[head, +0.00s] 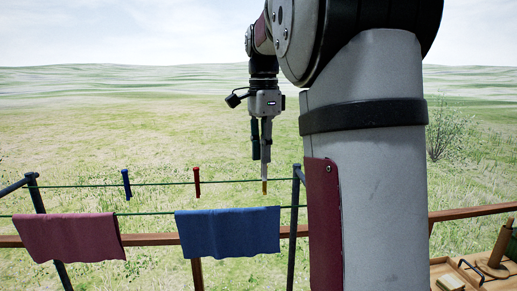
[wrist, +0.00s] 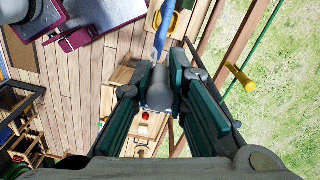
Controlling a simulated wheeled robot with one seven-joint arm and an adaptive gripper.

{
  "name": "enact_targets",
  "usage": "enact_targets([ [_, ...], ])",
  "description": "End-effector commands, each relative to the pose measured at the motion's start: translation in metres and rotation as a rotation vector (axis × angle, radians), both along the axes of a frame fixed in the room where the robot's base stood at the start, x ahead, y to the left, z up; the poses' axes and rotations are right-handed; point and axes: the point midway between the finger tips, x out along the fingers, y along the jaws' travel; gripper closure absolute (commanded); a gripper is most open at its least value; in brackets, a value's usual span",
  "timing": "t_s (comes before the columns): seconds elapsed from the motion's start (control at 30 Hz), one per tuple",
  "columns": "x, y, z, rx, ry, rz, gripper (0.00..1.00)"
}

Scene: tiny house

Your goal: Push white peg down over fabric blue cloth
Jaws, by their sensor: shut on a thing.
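The blue cloth (head: 228,232) hangs over the front green line in the head view. In the wrist view, it seems to be the narrow blue strip (wrist: 165,24) seen from above. My gripper (head: 262,158) points down above the lines, near the cloth's right part in the picture. In the wrist view, my gripper (wrist: 158,84) is shut on a pale grey-white peg (wrist: 159,92), seen end-on between the fingers. The peg's lower end appears close to the blue strip; I cannot tell whether they touch.
A pink cloth (head: 70,237) hangs left on the front line. Blue (head: 126,184), red (head: 196,182) and yellow (wrist: 240,77) pegs sit on the rear line. Dark posts (head: 294,215) hold the lines. A wooden rail runs behind. A wooden tray (head: 462,275) stands at lower right.

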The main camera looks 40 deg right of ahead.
Motion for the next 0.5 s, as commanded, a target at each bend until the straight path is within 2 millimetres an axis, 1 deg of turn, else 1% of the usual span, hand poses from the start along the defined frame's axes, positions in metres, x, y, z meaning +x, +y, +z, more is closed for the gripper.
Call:
enact_targets([
  [0.17,0.001,0.0,0.0,0.0,0.001,-0.009,1.0],
  [0.27,0.002,0.001,-0.001,0.003,0.004,-0.044,1.0],
  [0.5,0.002,0.001,-0.016,0.003,0.005,-0.046,1.0],
])
